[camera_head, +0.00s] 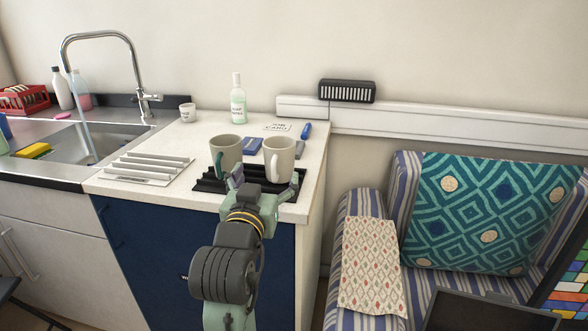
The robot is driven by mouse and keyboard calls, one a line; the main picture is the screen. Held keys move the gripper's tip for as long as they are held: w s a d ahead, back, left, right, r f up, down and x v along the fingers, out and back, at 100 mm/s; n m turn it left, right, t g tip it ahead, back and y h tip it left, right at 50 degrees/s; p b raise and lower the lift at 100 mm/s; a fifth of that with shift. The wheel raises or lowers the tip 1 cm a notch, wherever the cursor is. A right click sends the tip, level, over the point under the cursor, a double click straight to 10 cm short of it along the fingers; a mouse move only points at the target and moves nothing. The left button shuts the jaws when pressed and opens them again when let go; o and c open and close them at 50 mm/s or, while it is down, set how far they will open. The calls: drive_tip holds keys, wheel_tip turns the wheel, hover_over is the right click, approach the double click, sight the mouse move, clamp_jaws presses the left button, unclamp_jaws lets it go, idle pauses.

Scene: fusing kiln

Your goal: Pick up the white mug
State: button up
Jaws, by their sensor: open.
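The white mug (278,158) stands upright on a black ribbed rack (212,182) near the front edge of the white counter. Its handle faces toward me. A grey-green mug (226,150) with a teal handle stands just to its left on the same rack. My gripper (265,180) is open, with one finger at the grey-green mug's lower front and the other at the white mug's lower right. It appears to be in front of the white mug; whether it touches either mug I cannot tell. My gripper hides part of the rack.
Left of the rack lies a white ribbed tray (147,168), then a sink (75,145) with a tall tap (140,75). Behind are a small white cup (187,112), a green bottle (238,100), a blue box (253,146) and a card (278,127). A striped armchair (352,215) stands right.

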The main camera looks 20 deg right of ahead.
sight(272, 167)
drive_tip(key=shift+w+d, duration=0.2)
drive_tip(key=shift+d, duration=0.2)
drive_tip(key=p+x, duration=0.1)
drive_tip(key=x, duration=0.3)
drive_tip(key=shift+w, duration=0.35)
drive_tip(key=p+x, duration=0.1)
drive_tip(key=x, duration=0.1)
drive_tip(key=p+x, duration=0.1)
drive_tip(key=x, duration=0.2)
drive_tip(key=shift+s+d+r, duration=0.1)
drive_tip(key=shift+r, duration=0.1)
drive_tip(key=shift+w+d+f, duration=0.1)
drive_tip(key=shift+w+d, duration=0.1)
drive_tip(key=shift+w, duration=0.05)
drive_tip(key=shift+c, duration=0.2)
drive_tip(key=c, duration=1.5)
